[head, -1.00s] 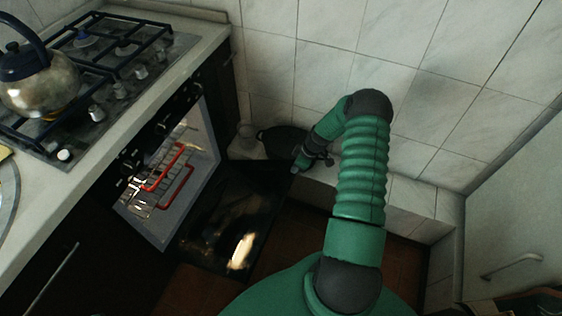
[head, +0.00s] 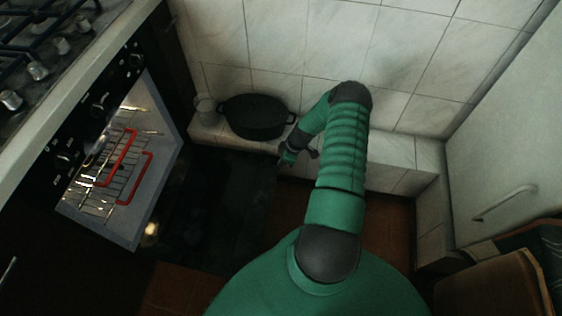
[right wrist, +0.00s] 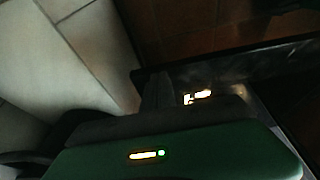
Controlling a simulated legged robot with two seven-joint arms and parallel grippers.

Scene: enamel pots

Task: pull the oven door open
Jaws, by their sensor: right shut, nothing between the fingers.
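The oven door (head: 215,205) is a dark glass panel hanging open, swung down in front of the lit oven (head: 140,165). The oven's cavity is exposed, with wire racks and red bars inside. My right gripper (head: 284,160) is beside the door's far outer corner, near the tiled ledge. It is shut with nothing in it. In the right wrist view the dark door edge (right wrist: 240,59) runs past the gripper finger (right wrist: 160,88); I cannot tell whether they touch. My left gripper is not in view.
A dark pot (head: 256,118) and a small glass jar (head: 205,108) stand on the tiled ledge behind my right gripper. The stove (head: 45,45) is at upper left. A white cabinet (head: 500,150) and brown chair-like object (head: 490,285) are at right. Tiled floor shows between.

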